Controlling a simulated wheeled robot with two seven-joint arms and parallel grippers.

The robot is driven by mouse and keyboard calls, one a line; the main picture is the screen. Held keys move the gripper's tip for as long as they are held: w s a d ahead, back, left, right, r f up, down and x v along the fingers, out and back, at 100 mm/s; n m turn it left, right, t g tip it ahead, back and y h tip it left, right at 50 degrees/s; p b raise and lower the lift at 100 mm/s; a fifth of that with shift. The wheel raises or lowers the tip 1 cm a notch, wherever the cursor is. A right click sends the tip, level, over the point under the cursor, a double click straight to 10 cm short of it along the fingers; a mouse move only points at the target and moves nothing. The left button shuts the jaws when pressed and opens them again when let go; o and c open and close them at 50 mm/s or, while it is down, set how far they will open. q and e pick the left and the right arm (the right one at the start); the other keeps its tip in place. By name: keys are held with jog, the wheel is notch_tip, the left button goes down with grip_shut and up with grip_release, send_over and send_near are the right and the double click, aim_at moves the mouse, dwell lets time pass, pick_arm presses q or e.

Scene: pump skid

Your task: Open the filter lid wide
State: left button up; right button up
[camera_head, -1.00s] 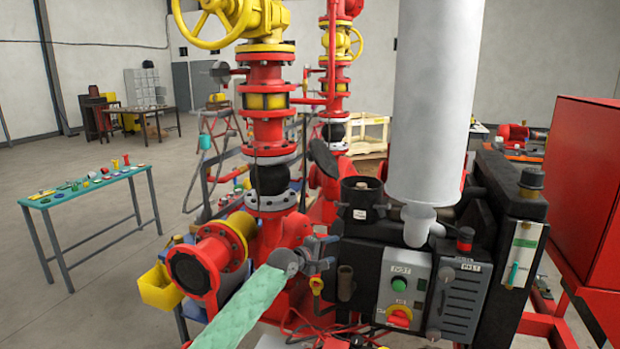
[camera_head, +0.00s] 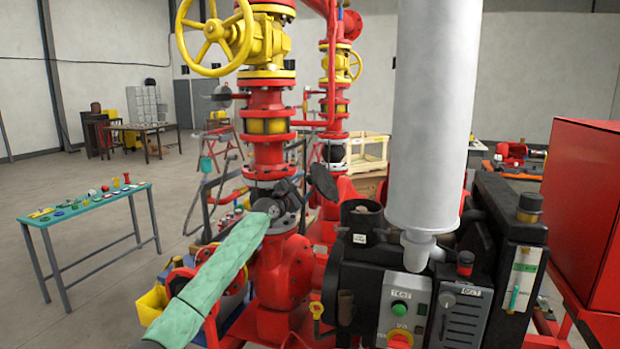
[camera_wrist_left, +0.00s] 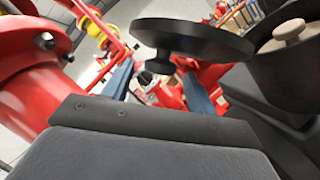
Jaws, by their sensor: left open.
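The filter lid (camera_head: 323,182) is a dark disc, tilted up at the left of the black filter pot (camera_head: 360,222), so the pot's mouth is uncovered. In the left wrist view the lid (camera_wrist_left: 190,38) crosses the upper middle, with a black knob (camera_wrist_left: 160,64) under it. The pot (camera_wrist_left: 285,70) is at the right, with a pale knob inside. My left gripper (camera_head: 298,187) is just left of the lid. In the wrist view its blue-grey fingers (camera_wrist_left: 158,82) are apart, with the knob appearing between them; contact cannot be told. My right gripper is out of view.
Red piping with a yellow handwheel (camera_head: 218,38) rises behind my left gripper. A large pale cylinder (camera_head: 437,110) stands right of the pot. A control box (camera_head: 402,305) sits below. A teal table (camera_head: 85,215) with small parts is at left; floor around it is clear.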

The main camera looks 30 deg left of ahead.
pick_arm(q)
jog(key=shift+p+x, duration=0.5)
jog(key=shift+x, duration=1.25)
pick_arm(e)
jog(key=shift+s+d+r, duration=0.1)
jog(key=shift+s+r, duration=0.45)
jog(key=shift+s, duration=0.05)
